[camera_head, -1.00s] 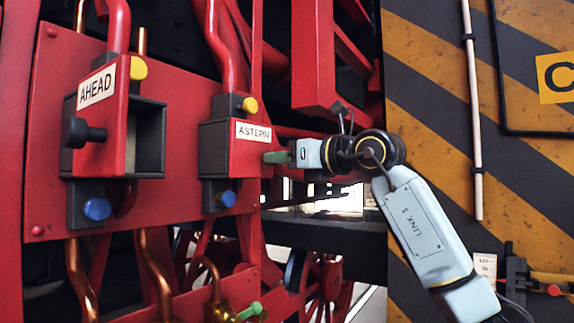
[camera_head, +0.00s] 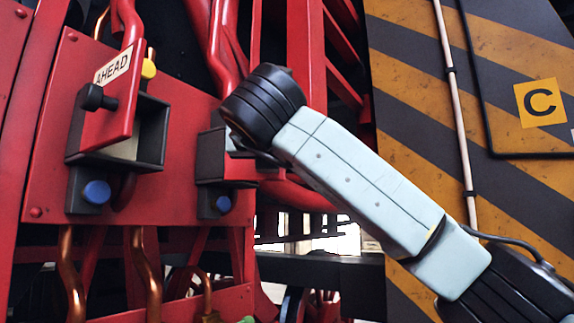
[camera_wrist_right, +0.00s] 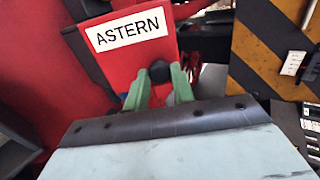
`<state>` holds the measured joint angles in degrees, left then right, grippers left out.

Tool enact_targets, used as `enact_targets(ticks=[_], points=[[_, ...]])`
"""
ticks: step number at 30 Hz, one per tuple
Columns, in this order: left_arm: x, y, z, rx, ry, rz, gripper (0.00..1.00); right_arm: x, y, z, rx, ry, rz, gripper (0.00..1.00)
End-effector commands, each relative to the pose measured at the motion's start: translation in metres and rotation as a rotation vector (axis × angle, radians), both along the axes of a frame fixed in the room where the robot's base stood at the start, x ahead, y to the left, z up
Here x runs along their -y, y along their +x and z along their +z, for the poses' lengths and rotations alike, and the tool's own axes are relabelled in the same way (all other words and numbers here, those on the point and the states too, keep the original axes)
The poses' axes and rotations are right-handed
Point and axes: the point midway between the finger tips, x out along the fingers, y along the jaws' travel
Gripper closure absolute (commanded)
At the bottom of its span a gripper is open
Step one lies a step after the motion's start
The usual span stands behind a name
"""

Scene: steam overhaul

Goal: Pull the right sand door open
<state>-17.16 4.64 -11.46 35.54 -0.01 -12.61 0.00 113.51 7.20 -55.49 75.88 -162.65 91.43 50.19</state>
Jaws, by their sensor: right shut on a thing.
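The right sand door is the red ASTERN panel (camera_wrist_right: 127,60), seen in the right wrist view. Its black knob (camera_wrist_right: 160,71) sits low on the panel. My right gripper (camera_wrist_right: 160,90) has its green fingers on both sides of the knob, shut on it. In the head view my right arm covers the door and hides the gripper. The dark box (camera_head: 210,156) of that door shows partly left of my wrist. How far the door stands open is hard to tell. My left gripper is out of view.
The AHEAD door (camera_head: 112,90) stands open from its dark box (camera_head: 152,130) on the left, its black knob sticking out. Blue caps (camera_head: 97,191) sit under the boxes. Red pipes and frame surround them. A striped panel (camera_head: 480,120) stands to the right.

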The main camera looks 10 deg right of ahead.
Motion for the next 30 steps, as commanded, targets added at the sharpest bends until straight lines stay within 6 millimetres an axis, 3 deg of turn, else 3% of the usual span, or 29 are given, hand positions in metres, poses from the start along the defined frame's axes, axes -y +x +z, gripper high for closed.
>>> enact_targets(ticks=[12, 28, 29, 30], points=[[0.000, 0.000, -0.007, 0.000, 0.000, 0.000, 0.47, -0.016, -0.011, 0.000, -0.001, 0.002, -0.177, 1.00], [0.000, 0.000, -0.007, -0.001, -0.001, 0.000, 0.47, -0.018, -0.011, 0.000, -0.003, 0.001, -0.199, 1.00], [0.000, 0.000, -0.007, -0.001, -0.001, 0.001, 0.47, -0.018, -0.011, 0.000, -0.003, 0.001, -0.198, 0.74], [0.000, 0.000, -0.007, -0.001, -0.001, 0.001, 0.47, -0.018, -0.011, 0.000, -0.003, 0.001, -0.198, 0.69]])
